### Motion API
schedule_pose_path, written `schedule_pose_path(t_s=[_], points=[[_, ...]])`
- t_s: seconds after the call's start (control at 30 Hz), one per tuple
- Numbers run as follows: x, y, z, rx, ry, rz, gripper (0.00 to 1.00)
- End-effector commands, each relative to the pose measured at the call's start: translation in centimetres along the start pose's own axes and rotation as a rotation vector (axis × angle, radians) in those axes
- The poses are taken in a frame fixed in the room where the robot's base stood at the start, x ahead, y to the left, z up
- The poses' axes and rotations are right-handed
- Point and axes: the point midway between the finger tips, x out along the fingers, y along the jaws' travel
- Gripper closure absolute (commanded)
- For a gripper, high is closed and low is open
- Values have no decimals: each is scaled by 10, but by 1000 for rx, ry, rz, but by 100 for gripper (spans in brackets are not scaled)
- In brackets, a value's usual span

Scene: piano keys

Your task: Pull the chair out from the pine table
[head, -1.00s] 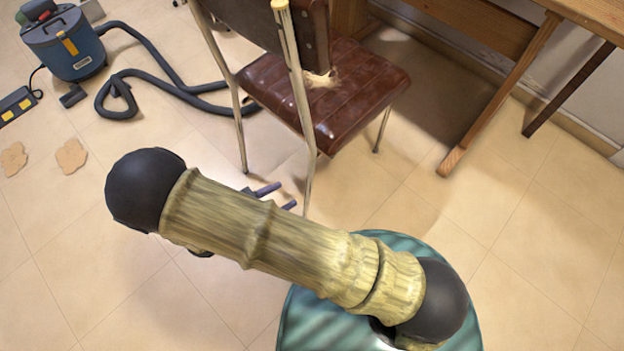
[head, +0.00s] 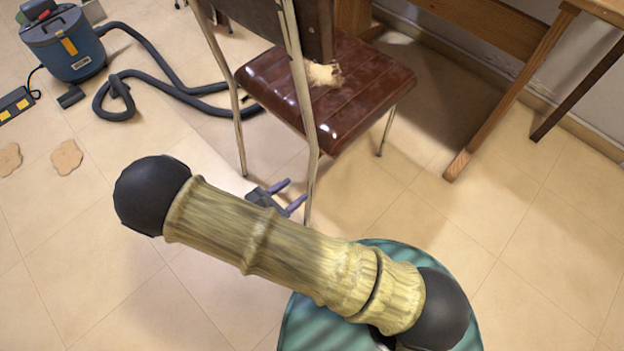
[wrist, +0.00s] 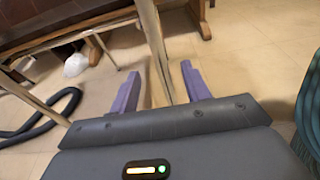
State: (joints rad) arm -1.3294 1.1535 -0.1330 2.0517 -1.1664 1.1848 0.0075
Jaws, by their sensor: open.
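The chair (head: 345,85) has a brown padded seat with a torn patch at its back edge, a dark backrest and pale metal legs. It stands with its back toward me, in front of the wooden table (head: 503,95). My gripper (head: 297,193) is low, beside the chair's near leg, partly hidden behind my arm. In the wrist view my gripper (wrist: 158,84) has two purple fingers spread apart. A chair leg (wrist: 157,50) shows between them. I cannot tell whether either finger touches it.
A blue vacuum cleaner (head: 65,45) stands at the upper left, its dark hose (head: 150,85) curving over the floor toward the chair. A power strip (head: 15,103) and two tan flat pieces (head: 66,157) lie left. The tiled floor at right is clear.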

Motion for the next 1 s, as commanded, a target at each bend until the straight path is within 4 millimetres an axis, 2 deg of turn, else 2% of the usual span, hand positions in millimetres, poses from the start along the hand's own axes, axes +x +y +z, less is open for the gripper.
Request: schedule_pose_path(t_s=[0.1, 0.33, 0.5, 0.73, 0.77, 0.9, 1.0], points=[[26, -1, -4, 0, -1, -3, 53], [65, 0, 0, 0, -2, -3, 53], [76, 0, 0, -1, -1, -1, 53], [77, 0, 0, 0, -1, -1, 53], [77, 0, 0, 0, -1, -1, 57], [77, 0, 0, 0, -1, -1, 84], [77, 0, 0, 0, -1, -1, 100]])
